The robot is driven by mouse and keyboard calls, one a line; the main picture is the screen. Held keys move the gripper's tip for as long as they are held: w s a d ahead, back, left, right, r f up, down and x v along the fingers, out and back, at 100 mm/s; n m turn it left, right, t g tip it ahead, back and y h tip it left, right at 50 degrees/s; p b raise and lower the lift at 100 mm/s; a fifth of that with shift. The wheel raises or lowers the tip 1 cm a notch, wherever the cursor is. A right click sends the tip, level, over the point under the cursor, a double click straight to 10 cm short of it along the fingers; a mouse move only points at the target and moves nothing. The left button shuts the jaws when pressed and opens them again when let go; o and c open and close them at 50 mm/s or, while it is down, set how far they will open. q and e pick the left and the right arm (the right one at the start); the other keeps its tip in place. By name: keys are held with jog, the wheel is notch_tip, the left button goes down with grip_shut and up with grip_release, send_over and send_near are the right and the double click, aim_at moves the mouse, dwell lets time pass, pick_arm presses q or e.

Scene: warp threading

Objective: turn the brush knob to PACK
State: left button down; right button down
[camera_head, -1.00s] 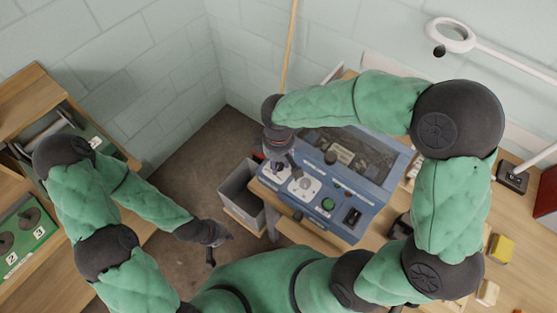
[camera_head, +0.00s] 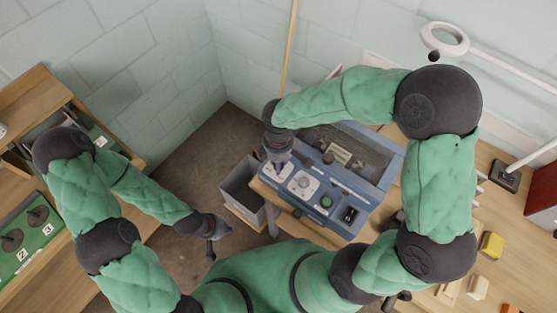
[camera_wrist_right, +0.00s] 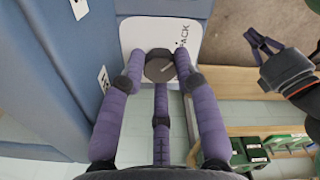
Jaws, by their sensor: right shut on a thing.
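The brush knob (camera_wrist_right: 159,66) is a dark round knob with a light pointer line, on a white plate (camera_wrist_right: 138,35) marked PACK in the right wrist view. The pointer slants and does not line up clearly with the word. My right gripper (camera_wrist_right: 160,82) has its purple fingers around the knob and is shut on it. In the head view my right gripper (camera_head: 281,165) is at the left white plate on the blue machine (camera_head: 325,205) and hides the knob. My left gripper (camera_head: 213,243) hangs empty over the floor, fingers apart.
A second white plate with a grey knob (camera_head: 304,184) sits close to the right of my right gripper, with a green button (camera_head: 326,202) beyond it. A grey bin (camera_head: 240,190) stands left of the machine. Wooden shelving (camera_head: 35,95) is at far left.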

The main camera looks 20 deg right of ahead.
jog(key=c, duration=0.9)
grip_release()
jog(key=shift+a, duration=0.1)
jog(key=shift+r, duration=0.15)
jog(key=shift+w+r, duration=0.1)
jog(key=shift+r, duration=3.7)
